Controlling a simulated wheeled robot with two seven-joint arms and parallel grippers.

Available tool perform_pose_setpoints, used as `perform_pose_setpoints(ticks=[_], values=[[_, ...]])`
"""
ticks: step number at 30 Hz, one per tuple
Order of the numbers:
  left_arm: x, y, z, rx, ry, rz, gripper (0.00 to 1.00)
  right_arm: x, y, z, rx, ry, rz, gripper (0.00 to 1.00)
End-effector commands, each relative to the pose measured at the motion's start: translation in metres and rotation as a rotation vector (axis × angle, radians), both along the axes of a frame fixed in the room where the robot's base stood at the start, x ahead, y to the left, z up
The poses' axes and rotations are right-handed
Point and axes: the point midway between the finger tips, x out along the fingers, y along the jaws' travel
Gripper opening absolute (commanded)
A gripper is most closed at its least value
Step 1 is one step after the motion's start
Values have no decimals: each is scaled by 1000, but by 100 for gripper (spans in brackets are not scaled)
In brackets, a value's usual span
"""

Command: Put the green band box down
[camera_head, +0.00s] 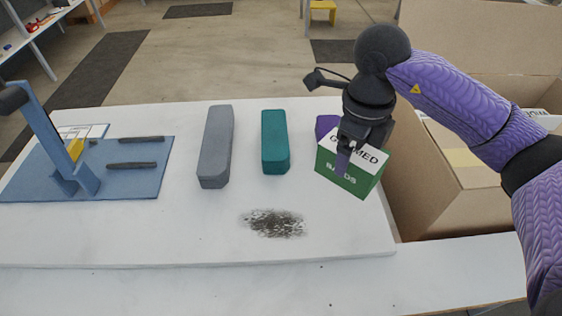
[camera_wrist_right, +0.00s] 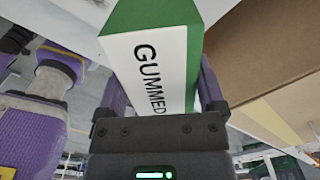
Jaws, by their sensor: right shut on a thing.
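The green band box (camera_head: 347,178) has a white top lettered "GUMMED" and a green side lettered "BANDS". My right gripper (camera_head: 345,158) is shut on it from above, near the right end of the white table. In the right wrist view the box (camera_wrist_right: 165,60) sits between the two purple fingers of the gripper (camera_wrist_right: 158,90). I cannot tell whether the underside of the box touches the table. My left gripper is not in view.
A teal block (camera_head: 275,142), a grey block (camera_head: 215,147) and a partly hidden purple block (camera_head: 325,125) lie on the white table (camera_head: 170,235). A blue press (camera_head: 120,180) stands left. An open cardboard box (camera_head: 430,190) is right. A dark speckled patch (camera_head: 273,223) marks the front.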

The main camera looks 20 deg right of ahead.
Motion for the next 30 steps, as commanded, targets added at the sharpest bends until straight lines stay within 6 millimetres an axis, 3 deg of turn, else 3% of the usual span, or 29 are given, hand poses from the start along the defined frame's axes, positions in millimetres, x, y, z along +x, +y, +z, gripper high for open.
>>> perform_pose_setpoints(ticks=[4, 9, 18, 28, 29, 30], values=[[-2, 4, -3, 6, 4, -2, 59, 0, -1, -7, 0, 2, -32, 19], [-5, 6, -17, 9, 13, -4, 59, 0, -1, -51, 0, 5, -28, 19], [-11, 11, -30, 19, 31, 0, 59, 0, 0, -100, 1, 3, -25, 19], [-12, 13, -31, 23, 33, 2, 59, 0, 0, -104, 0, 0, -25, 19], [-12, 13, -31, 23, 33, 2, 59, 0, 0, -104, 0, 0, -25, 90], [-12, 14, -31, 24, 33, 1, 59, 0, 0, -103, 1, -1, -25, 98]])
